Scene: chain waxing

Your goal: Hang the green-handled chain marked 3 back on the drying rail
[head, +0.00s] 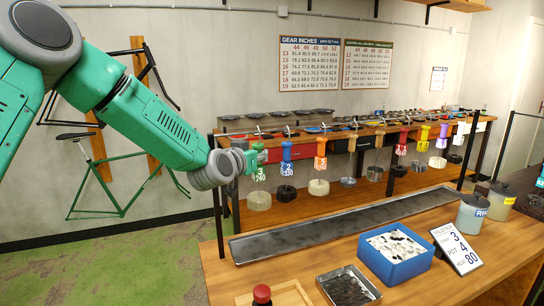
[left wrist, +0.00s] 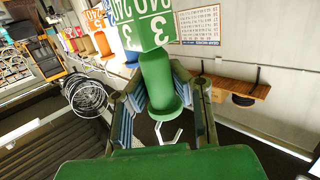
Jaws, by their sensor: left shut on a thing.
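My left gripper (head: 250,158) is shut on the green handle of the chain marked 3. The handle (left wrist: 158,85) is between both fingers in the left wrist view, with a pale open hook (left wrist: 168,134) at its end. In the head view its green tag (head: 260,177) reads 3 and 240, and a pale chain coil (head: 259,200) hangs below. The drying rail (head: 350,136) runs along the wooden rack, with other chains hanging in a row to the right. I cannot tell whether the hook touches the rail. My right gripper is not in view.
The nearest hanging chains are the blue-handled one marked 2 (head: 287,167) and the orange-handled one marked 5 (head: 320,162). A long dark tray (head: 340,226), a blue tub (head: 397,262), a sign (head: 457,249) and pots (head: 472,213) stand on the front bench.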

